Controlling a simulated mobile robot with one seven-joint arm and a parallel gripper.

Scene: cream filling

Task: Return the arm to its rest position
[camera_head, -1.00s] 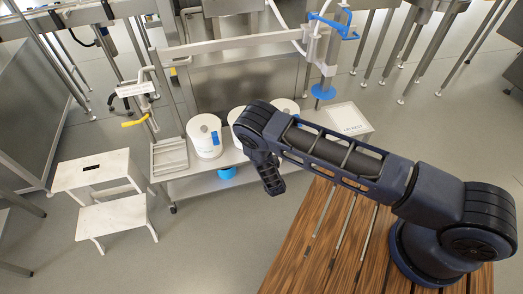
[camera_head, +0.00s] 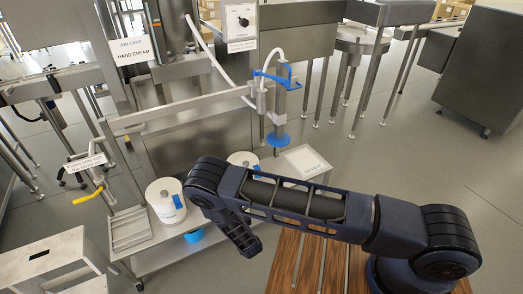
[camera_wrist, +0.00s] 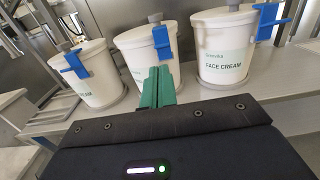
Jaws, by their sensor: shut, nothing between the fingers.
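My arm (camera_head: 305,204) reaches left from its base over the wooden slatted top, bent at the elbow, with its end link pointing down near the front of the metal bench. In the wrist view my gripper (camera_wrist: 157,86) shows two green fingers pressed together, with nothing between them. The fingers point towards white lidded tubs and overlap the middle tub (camera_wrist: 148,54) in the picture; I cannot tell the exact gap. The fingertips are not distinguishable in the head view.
A left tub (camera_wrist: 85,78) and a tub marked "FACE CREAM" (camera_wrist: 226,48) flank the middle one, with blue clips. The filling machine's blue nozzle disc (camera_head: 278,140) hangs over the bench. Floor at right is open.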

